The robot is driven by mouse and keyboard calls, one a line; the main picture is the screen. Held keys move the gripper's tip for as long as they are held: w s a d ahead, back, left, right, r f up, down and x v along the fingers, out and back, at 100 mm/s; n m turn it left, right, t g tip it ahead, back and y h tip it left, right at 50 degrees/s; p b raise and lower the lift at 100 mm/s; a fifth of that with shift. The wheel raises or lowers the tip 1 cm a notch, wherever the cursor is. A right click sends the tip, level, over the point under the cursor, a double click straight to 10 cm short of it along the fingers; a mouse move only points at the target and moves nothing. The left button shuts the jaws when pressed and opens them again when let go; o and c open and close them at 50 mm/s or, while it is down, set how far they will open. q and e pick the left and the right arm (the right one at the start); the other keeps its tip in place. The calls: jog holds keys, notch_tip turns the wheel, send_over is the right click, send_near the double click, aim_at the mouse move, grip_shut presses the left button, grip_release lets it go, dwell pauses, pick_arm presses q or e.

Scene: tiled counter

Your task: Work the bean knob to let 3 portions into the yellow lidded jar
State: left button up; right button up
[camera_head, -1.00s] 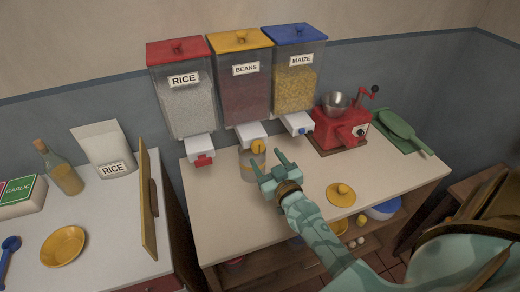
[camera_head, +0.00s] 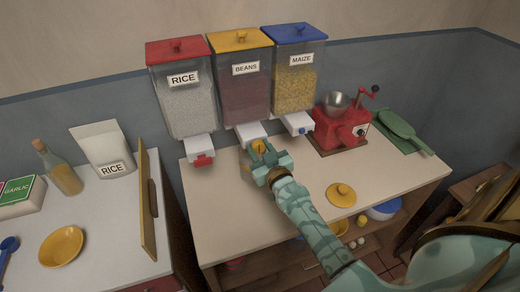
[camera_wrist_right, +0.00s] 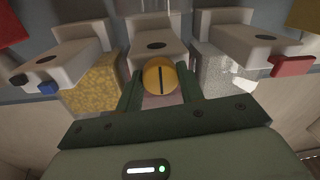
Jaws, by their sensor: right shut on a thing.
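The beans dispenser (camera_head: 241,92) has a yellow lid and hangs between the rice and maize ones. Its round yellow knob (camera_head: 258,147) is on the front of the white spout (camera_head: 246,130). My right gripper (camera_head: 262,156) is shut on this knob. In the right wrist view the knob (camera_wrist_right: 160,76) sits between the two fingers, its dark slot upright in the picture. The jar (camera_head: 245,168) stands on the counter below the spout, mostly hidden by my gripper; its contents cannot be seen. A yellow lid (camera_head: 341,194) lies on the counter to the right. My left gripper is not in view.
The rice dispenser (camera_head: 184,100) with its red knob and the maize dispenser (camera_head: 295,85) with its blue knob flank the beans. The counter front (camera_head: 230,225) is clear.

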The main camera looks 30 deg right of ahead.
jog(key=m, duration=0.9)
jog(key=shift+h, duration=0.4)
jog(key=m+p, duration=0.1)
jog(key=m, duration=0.4)
jog(key=shift+t, duration=0.3)
jog(key=m+h, duration=0.1)
jog(key=m, duration=0.8)
jog(key=shift+f+m, duration=0.1)
jog(key=shift+m, duration=0.3)
jog(key=m, duration=0.5)
jog(key=shift+h, duration=0.4)
jog(key=m+g, duration=0.1)
jog(key=m, duration=0.3)
jog(key=shift+a+f+m, duration=0.1)
jog(key=shift+m, duration=0.2)
jog(key=m, duration=0.4)
jog(key=shift+b, duration=0.35)
